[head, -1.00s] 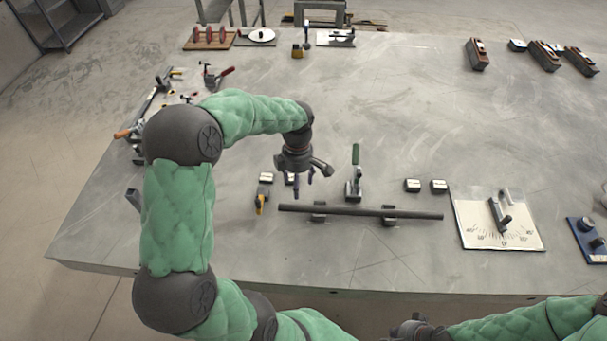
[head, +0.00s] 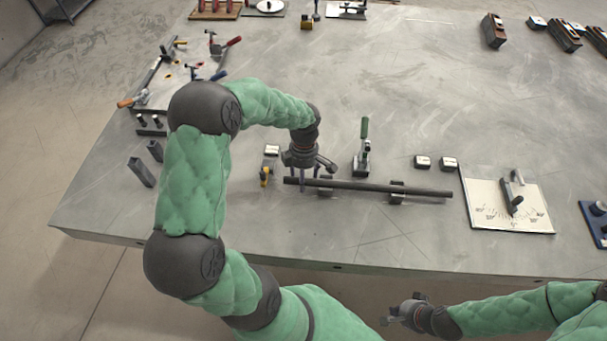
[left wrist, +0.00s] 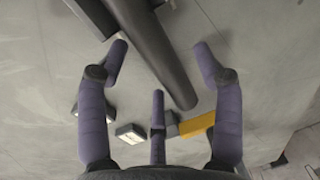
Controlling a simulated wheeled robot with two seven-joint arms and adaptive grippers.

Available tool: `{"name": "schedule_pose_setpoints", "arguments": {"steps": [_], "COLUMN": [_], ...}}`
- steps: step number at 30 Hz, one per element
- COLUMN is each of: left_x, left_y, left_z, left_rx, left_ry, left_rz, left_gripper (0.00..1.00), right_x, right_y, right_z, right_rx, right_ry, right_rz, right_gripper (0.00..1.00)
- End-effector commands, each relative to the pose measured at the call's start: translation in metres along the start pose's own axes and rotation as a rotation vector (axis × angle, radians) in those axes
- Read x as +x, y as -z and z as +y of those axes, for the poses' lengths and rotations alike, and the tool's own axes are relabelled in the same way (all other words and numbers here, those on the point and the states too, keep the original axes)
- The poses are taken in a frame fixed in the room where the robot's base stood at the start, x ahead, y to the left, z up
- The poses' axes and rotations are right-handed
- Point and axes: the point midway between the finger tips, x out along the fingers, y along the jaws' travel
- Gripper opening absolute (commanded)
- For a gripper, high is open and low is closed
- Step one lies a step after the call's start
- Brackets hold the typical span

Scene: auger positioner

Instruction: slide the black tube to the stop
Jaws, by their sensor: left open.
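The black tube (head: 365,187) lies across two low dark supports, one (head: 397,196) under its right half and one (head: 326,191) nearer its left end. A yellow-and-dark piece (head: 264,176) stands just left of the tube's left end, with a gap; its yellow part (left wrist: 198,125) shows in the left wrist view. My left gripper (head: 310,184) is over the tube's left part. In the left wrist view my left gripper (left wrist: 160,62) is open, its fingers spread on both sides of the tube (left wrist: 160,52), not closed on it. My right gripper (head: 396,314) is off the table's front edge; its jaw state is unclear.
A green-handled toggle clamp (head: 363,150) stands behind the tube. Small pale-topped blocks (head: 422,162) sit behind it to the right. A white angle-scale plate (head: 508,205) lies right of the tube. Dark blocks (head: 141,171) stand at the left. The table in front is clear.

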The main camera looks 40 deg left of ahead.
Motion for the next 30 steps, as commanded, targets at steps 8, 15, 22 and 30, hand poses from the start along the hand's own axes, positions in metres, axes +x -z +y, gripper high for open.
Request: {"name": "schedule_pose_setpoints", "arguments": {"steps": [8, 15, 22, 30], "left_x": [-0.0002, -0.0013, -0.0011, -0.001], "left_y": [0.0, 0.0005, 0.0046, 0.009], "left_z": [0.0, 0.0009, 0.0009, 0.0008], "left_rx": [0.0, -0.001, -0.002, -0.002], "left_ry": [0.0, -0.003, -0.002, -0.002], "left_rz": [0.0, -0.002, -0.001, -0.001], "left_gripper": [0.02, 0.0, 0.0, 0.0], "right_x": [0.0, -0.0001, -0.0002, -0.0004], "right_y": [0.0, 0.0, 0.0, 0.0], "right_z": [0.0, 0.0, -0.0001, -0.0001], "right_rx": [0.0, 0.0, 0.0, 0.0], "right_ry": [0.0, 0.0, 0.0, 0.0], "right_rz": [0.0, 0.0, 0.0, 0.0], "right_gripper": [0.0, 0.0, 0.0, 0.0]}}
